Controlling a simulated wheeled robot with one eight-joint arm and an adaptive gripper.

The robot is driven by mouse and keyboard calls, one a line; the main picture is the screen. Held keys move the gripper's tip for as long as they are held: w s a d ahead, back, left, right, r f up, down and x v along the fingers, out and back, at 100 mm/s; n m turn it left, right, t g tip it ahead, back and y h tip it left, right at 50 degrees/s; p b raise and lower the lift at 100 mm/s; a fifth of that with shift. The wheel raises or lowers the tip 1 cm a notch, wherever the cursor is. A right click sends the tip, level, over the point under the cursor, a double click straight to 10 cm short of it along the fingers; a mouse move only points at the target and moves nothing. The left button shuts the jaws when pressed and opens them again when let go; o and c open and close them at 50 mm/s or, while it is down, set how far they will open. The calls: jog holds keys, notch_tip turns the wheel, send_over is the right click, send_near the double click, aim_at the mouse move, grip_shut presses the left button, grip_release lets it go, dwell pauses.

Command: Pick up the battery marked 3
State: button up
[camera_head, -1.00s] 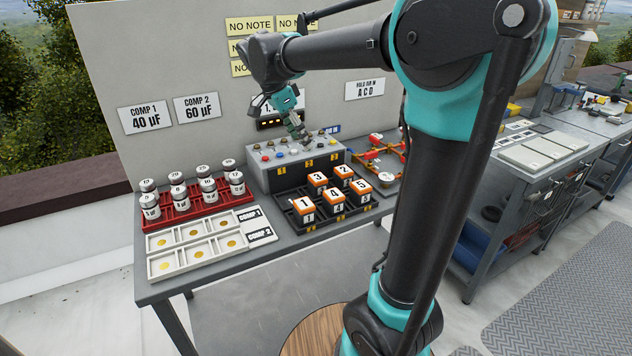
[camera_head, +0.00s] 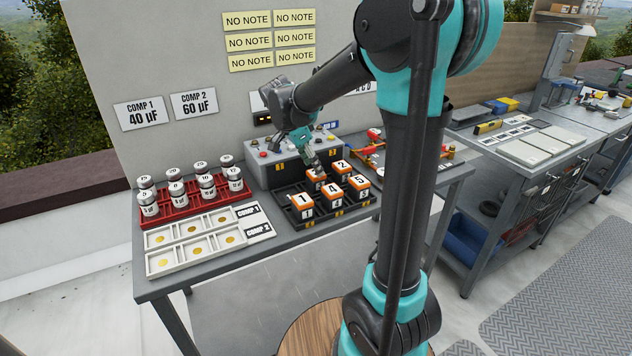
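The batteries are orange and black blocks with white numbered tops, in a black tray (camera_head: 283,205) on the workbench. The battery marked 3 (camera_head: 313,186) is in the back row at the left, its number covered by my gripper. My gripper (camera_head: 315,168) points down at the top of this battery, over or touching it; I cannot tell which. Its fingers are too small and dark to tell open from shut. Battery 1 (camera_head: 302,200), battery 4 (camera_head: 331,189) and battery 5 (camera_head: 360,183) stand in front, and battery 2 (camera_head: 342,167) stands to the right.
A grey control box (camera_head: 262,174) with buttons stands behind the tray. A red rack (camera_head: 178,217) of numbered cylinders and white compartment trays (camera_head: 211,224) lie to the left.

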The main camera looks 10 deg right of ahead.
aim_at(316, 180)
jog(key=x, duration=0.4)
jog(key=shift+w+f, duration=0.1)
jog(key=shift+f, duration=0.05)
jog(key=shift+c, duration=0.2)
jog(key=c, duration=1.2)
